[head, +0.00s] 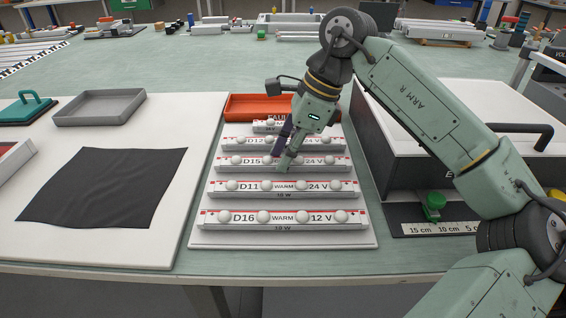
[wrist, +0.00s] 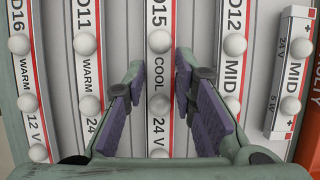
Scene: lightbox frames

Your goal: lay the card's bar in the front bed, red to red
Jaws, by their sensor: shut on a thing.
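Several white light bars with round white knobs lie parallel on a pale board (head: 220,240). The D15 COOL 24 V bar (head: 318,162) is in the middle of the row. My gripper (head: 281,160) comes down on it and is shut on it; in the wrist view the fingers stand either side of the D15 bar (wrist: 160,100). It looks level with its neighbours; I cannot tell if it is raised. Nearer are the D11 WARM bar (head: 325,187) and the D16 WARM bar (head: 325,217); beyond is the D12 MID bar (head: 322,143). I cannot make out a card or the front bed.
A shorter 5 W bar (wrist: 291,70) lies beyond D12, beside an orange tray (head: 250,103). A black cloth (head: 105,185) covers part of the white panel at left, with a grey tray (head: 100,107) behind it. A large grey case (head: 425,150) stands close at right.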

